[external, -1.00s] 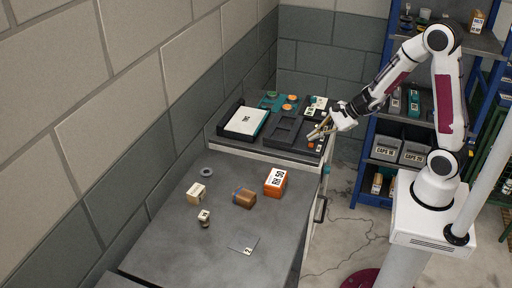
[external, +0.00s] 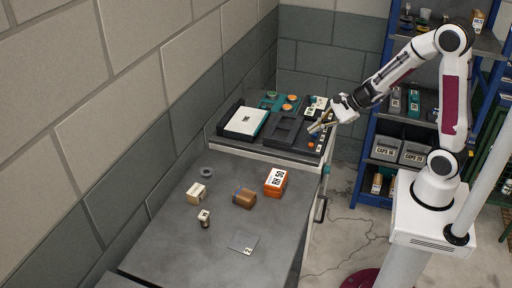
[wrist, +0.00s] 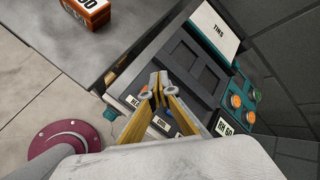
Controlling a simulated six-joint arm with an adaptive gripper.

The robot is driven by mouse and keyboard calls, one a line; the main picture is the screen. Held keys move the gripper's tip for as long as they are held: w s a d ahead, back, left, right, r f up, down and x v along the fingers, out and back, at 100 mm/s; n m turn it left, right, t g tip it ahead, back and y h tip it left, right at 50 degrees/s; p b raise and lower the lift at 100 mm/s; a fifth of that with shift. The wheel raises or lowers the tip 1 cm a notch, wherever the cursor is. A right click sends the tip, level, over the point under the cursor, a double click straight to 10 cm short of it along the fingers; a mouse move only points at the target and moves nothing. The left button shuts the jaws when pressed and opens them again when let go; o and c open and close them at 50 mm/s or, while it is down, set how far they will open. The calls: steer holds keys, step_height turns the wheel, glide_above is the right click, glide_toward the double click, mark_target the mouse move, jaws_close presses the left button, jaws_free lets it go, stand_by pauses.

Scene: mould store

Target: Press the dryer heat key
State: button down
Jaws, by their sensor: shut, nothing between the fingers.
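The key panel (external: 317,140) is a strip of small keys along the right edge of the raised dark bench; an orange-red key (external: 311,145) shows at its near end. In the wrist view a small label plate (wrist: 133,101), seeming to start with "HEA", lies left of my fingers, partly hidden. Another label (wrist: 161,123) shows between the fingers, too small to read surely. My gripper (external: 312,130) is shut and empty, tips pointing down over the panel area; its yellow fingers meet in the wrist view (wrist: 158,76). I cannot tell whether the tips touch anything.
A dark recessed tray (external: 286,130) and a white-topped "TINS" box (wrist: 214,31) lie beside the panel. Orange round pieces (wrist: 237,100) sit on a teal plate. On the lower bench are an orange box (external: 276,182), a brown block (external: 245,198) and small items.

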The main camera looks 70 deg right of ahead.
steer(key=shift+r, duration=1.35)
steer(key=s+a+r+n+g+y, duration=0.15)
steer(key=s+a+n+g, duration=0.25)
steer(key=s+a+n, duration=0.8)
steer(key=s+d+r+n+h, duration=0.1)
steer(key=s+r+n, duration=0.3)
steer(key=s+n, duration=0.2)
steer(key=s+d+r+n+h, duration=0.1)
steer(key=s+r+n+h, duration=0.1)
steer(key=s+r+n, duration=0.2)
steer(key=shift+s+d+n+t, duration=0.25)
steer(key=shift+s+n+t, duration=0.05)
steer(key=shift+s+n, duration=1.05)
steer(key=shift+h, duration=0.25)
